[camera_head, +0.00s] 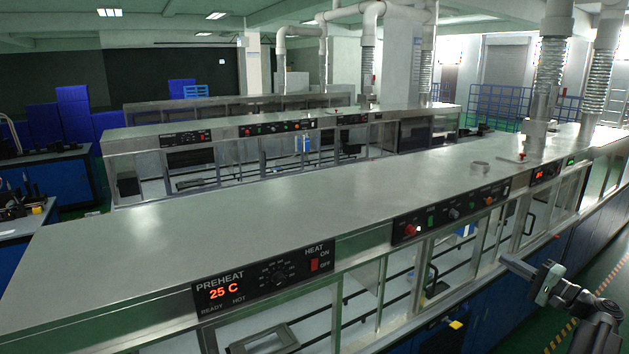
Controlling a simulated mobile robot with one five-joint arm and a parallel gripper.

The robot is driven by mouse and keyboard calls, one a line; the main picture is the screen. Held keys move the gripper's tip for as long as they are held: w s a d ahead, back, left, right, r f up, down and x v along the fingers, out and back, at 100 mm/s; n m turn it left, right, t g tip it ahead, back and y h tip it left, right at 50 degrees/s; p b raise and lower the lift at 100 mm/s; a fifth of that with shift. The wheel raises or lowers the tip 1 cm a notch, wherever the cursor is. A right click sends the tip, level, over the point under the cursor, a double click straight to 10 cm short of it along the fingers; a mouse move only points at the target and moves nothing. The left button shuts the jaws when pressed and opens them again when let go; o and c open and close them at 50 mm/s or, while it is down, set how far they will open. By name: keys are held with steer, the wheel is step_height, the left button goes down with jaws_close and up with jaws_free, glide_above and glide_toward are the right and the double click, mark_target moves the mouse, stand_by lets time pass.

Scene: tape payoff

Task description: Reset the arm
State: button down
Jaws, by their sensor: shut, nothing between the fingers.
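My arm (592,312) shows at the lower right of the head view, in front of the long metal machine. My gripper (515,266) points left from it, near the machine's lower front side. The gripper is shut and holds nothing. Whether it touches the machine's front cannot be told from this view.
The long machine (235,215) with a flat steel top runs across the view. Its front carries a preheat panel (265,281) reading 25 C and further button panels. A second such machine (230,135) stands behind. Green floor (604,277) with a striped line lies at right.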

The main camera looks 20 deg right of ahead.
steer(key=w+a+f+n+g+y+b, duration=0.1)
steer(key=w+a+f+n+g+b, duration=0.2)
steer(key=a+f, duration=0.6)
steer(key=w+a+f+n+g+y+b, duration=0.1)
steer(key=w+a+f+g, duration=0.4)
steer(key=a, duration=0.8)
steer(key=w+a+f+n+g+y+b, duration=0.1)
steer(key=w+a+f+n+g+b, duration=0.15)
steer(key=w+a+f, duration=0.45)
steer(key=s+a+f+n+g+h+b, duration=0.2)
steer(key=a+f, duration=0.4)
steer(key=a, duration=0.3)
steer(key=s+a+f+n+g+h+b, duration=0.2)
steer(key=s+a+f, duration=0.3)
steer(key=a, duration=0.4)
steer(key=s+a+f+n+g+h+b, duration=0.2)
steer(key=s+a+f+n+g+h, duration=0.1)
steer(key=a+f, duration=0.4)
steer(key=s+a+n+h, duration=0.1)
steer(key=a, duration=0.1)
steer(key=shift+s+a+g, duration=0.25)
steer(key=shift+a+g, duration=0.05)
steer(key=shift+g, duration=0.05)
